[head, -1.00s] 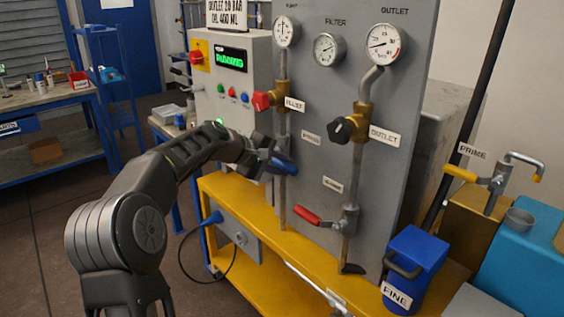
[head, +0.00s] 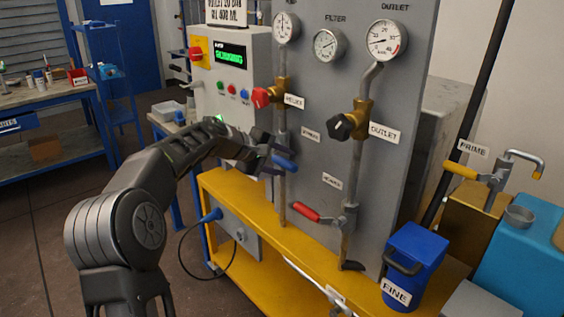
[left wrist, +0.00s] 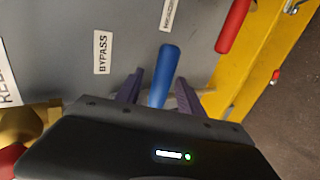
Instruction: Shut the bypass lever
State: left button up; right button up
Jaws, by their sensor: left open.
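The bypass lever has a blue handle (head: 284,163) on the left pipe of the grey panel, just below and left of a small label plate. In the left wrist view the blue handle (left wrist: 164,72) lies between the two fingers of my left gripper (left wrist: 156,88), beside a label that reads BYPASS (left wrist: 103,52). My left gripper (head: 270,155) is open around the handle, with a small gap on each side. The lever's pivot is hidden behind the gripper. My right gripper is not in view.
A red lever handle (head: 305,211) sits lower right on the panel; it also shows in the left wrist view (left wrist: 233,25). A red valve knob (head: 261,97) and a black knob (head: 341,127) are above.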

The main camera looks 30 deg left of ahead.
pick_arm(q)
jog(key=v, duration=0.7)
jog(key=shift+s+r, duration=0.15)
jog(key=shift+s, duration=0.1)
